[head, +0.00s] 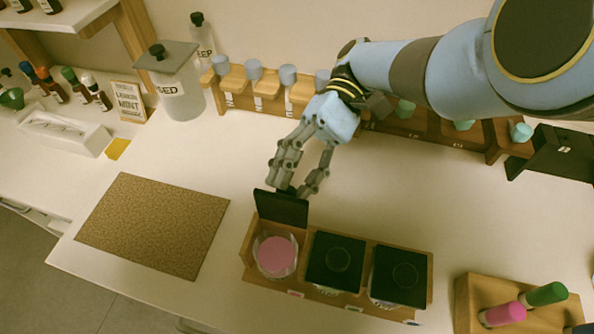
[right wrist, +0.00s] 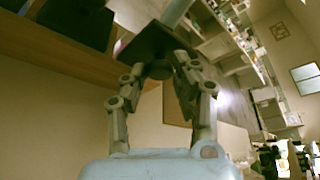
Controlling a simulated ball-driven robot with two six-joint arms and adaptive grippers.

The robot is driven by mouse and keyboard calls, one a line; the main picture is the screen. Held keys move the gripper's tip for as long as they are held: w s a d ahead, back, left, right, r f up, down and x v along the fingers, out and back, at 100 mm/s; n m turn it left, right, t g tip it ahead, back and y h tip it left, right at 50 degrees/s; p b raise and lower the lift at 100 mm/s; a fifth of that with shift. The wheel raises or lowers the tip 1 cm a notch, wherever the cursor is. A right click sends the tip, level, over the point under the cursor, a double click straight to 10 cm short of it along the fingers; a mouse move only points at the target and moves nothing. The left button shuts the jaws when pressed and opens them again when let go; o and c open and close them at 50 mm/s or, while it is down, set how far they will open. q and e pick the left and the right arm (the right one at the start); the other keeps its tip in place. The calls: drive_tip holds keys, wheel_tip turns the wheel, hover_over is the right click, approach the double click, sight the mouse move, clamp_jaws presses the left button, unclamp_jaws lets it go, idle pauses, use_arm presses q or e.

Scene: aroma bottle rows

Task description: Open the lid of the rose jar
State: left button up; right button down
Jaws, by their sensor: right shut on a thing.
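The jar with pink contents (head: 275,254), which I take for the rose jar, stands in the left place of a wooden holder (head: 248,262). Its dark square lid (head: 281,208) stands about upright at the jar's back edge, so the pink inside shows. My right gripper (head: 288,189) is behind the lid, shut on its knob. The right wrist view shows the fingers around the round knob (right wrist: 160,70) under the dark lid (right wrist: 152,40). The jar's label is too small to read. My left gripper is not in view.
Two jars with dark lids (head: 336,260) (head: 401,275) stand closed to the right in the same holder. A cork mat (head: 152,225) lies left. A wooden tray (head: 466,300) holds pink and green bottles at lower right. Bottle racks (head: 240,92) line the back.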

drive_tip(key=c, duration=1)
unclamp_jaws()
drive_tip(key=shift+a, duration=0.1)
